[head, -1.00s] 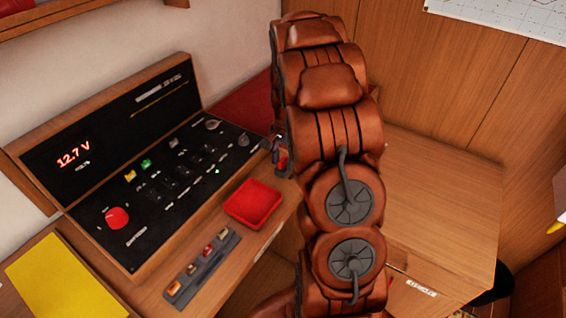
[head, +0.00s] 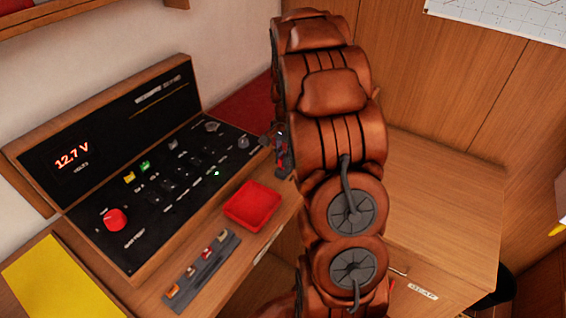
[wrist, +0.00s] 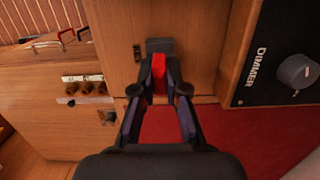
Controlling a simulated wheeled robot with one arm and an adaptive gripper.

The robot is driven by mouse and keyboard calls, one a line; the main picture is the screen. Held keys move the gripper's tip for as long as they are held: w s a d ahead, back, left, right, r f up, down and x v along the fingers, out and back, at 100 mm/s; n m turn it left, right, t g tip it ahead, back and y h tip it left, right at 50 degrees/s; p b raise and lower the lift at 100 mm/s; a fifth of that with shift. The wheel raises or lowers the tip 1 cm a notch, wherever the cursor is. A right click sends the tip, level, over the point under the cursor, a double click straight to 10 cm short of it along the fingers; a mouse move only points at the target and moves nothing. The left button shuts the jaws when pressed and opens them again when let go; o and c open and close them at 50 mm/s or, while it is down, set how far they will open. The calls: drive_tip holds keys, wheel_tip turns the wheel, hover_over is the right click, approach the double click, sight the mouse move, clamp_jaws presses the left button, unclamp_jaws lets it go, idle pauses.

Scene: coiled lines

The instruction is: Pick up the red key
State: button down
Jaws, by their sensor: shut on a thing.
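The red key (wrist: 159,70) shows in the wrist view as a narrow red piece upright between my fingertips. My gripper (wrist: 159,88) is shut on it. A dark grey block (wrist: 160,45) is just beyond the key, against a wooden face; I cannot tell if the key touches it. In the head view my gripper (head: 282,152) is partly hidden by my arm, right of the black panel, with a little red at it.
The black control panel (head: 100,225) with knobs stands at left; its dimmer knob (wrist: 297,71) is close on the right in the wrist view. A red tray (head: 253,206) and a grey strip holding several small items (head: 203,270) are in front of it. A red surface lies below my gripper.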

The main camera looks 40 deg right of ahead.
drive_tip(key=shift+r+b, duration=0.35)
drive_tip(key=shift+r, duration=0.35)
drive_tip(key=shift+s+r, duration=0.2)
drive_tip(key=s+a+r+b, duration=0.1)
drive_tip(key=s+a+b, duration=0.4)
drive_tip(key=s, duration=0.9)
drive_tip(key=shift+a+r, duration=0.35)
drive_tip(key=shift+a, duration=0.6)
drive_tip(key=shift+r, duration=0.4)
